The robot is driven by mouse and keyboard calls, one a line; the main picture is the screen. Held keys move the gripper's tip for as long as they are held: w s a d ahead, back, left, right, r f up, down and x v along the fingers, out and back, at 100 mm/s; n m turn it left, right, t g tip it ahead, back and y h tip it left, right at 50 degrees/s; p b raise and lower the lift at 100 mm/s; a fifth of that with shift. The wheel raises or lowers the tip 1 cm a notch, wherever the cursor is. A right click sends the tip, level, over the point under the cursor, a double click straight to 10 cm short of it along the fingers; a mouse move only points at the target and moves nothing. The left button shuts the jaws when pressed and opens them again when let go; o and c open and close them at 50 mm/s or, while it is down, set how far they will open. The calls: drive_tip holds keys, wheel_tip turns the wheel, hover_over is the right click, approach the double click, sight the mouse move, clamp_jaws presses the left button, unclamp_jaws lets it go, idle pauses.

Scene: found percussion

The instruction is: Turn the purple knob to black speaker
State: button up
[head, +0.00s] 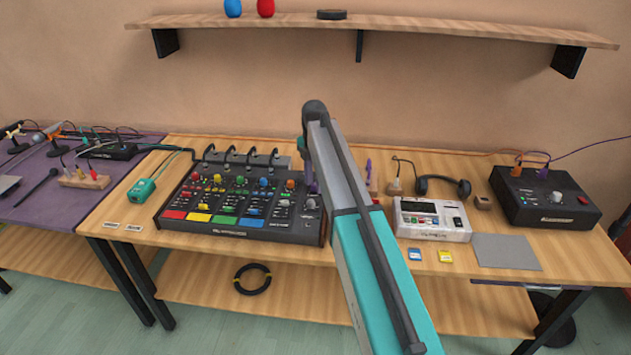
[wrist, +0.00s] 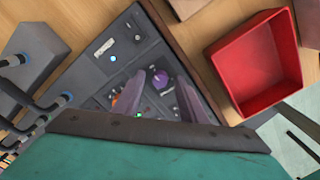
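The purple knob (wrist: 161,80) is on the dark panel of the mixer (wrist: 115,55) in the wrist view. The pale marks beside it are too small to read. My gripper (wrist: 160,82) is open, with its two grey-purple fingers apart above the panel and the knob showing between their tips. I cannot tell whether either finger touches it. In the head view the mixer (head: 228,234) stands on the wooden table, and my arm hides its right end, most of my gripper and the purple knob. A black box with a white knob (head: 548,188) stands at the table's right; I cannot tell whether it is a speaker.
A red tray (wrist: 236,92) lies just beside the mixer in the wrist view. Cables with black plugs (wrist: 15,61) run along the mixer's other side. A white device (head: 432,232), headphones (head: 444,182) and a grey pad (head: 507,252) are right of my arm.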

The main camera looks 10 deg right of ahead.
clamp_jaws()
drive_tip(key=shift+m, duration=0.4)
drive_tip(key=m+p, duration=0.1)
drive_tip(key=m, duration=0.4)
drive_tip(key=shift+p, duration=0.35)
drive_tip(key=m+p, duration=0.1)
drive_tip(key=m, duration=1.2)
drive_tip(key=shift+m+p, duration=0.3)
drive_tip(key=shift+p, duration=0.1)
drive_tip(key=m, duration=0.7)
drive_tip(key=shift+m, duration=0.3)
